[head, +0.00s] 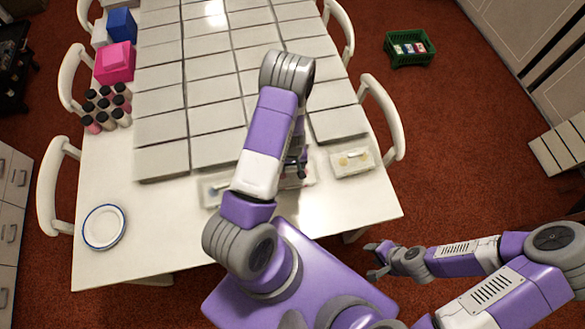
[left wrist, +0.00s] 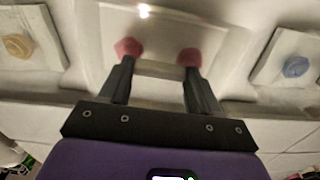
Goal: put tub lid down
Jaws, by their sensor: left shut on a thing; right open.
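My left gripper (head: 297,170) is over the near edge of the table, mostly hidden by its own arm in the head view. In the left wrist view its pink fingertips (left wrist: 158,53) are apart, with a pale bar between them. This looks like part of the pale tub lid (left wrist: 155,22), so the gripper is shut on the lid. Whether the lid touches what is below cannot be told. A pale tray with a yellow round piece (head: 352,162) lies to the right of the gripper. Another pale tray (head: 212,190) lies to its left, partly hidden. My right gripper (head: 376,260) is open and empty, off the table.
Pale boxes (head: 160,158) cover much of the white table (head: 165,225). A blue-rimmed plate (head: 104,227) is at the near left. Several dark-capped bottles (head: 107,105), a pink box (head: 114,63) and a blue box (head: 122,25) stand along the left edge. Chairs surround the table.

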